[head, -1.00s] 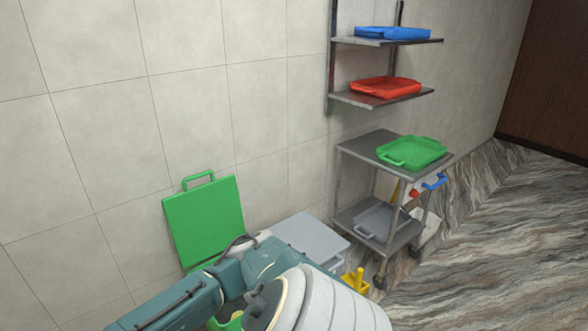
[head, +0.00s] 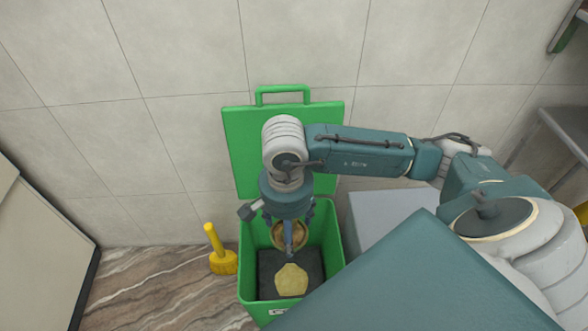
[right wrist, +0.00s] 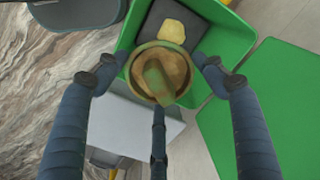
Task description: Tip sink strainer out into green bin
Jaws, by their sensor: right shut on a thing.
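The green bin (head: 331,249) stands against the wall with its lid (head: 240,150) open. A flat dark thing (head: 268,262) and a pale yellow lump (head: 291,280) lie inside it. My right gripper (head: 288,222) points down over the bin, shut on the sink strainer (head: 284,240), a small round brownish bowl. In the right wrist view the strainer (right wrist: 139,74) is between the fingers of my right gripper (right wrist: 158,70), its stub toward the camera, with brown matter inside the rim. The bin (right wrist: 232,40) lies beyond it. The strainer's exact tilt is unclear. My left gripper is out of view.
A yellow brush (head: 223,262) stands on the floor left of the bin. A grey box (head: 375,212) stands close on its right. A pale cabinet (head: 35,250) is at far left, with open floor between. A metal cart (head: 560,130) is at the right edge.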

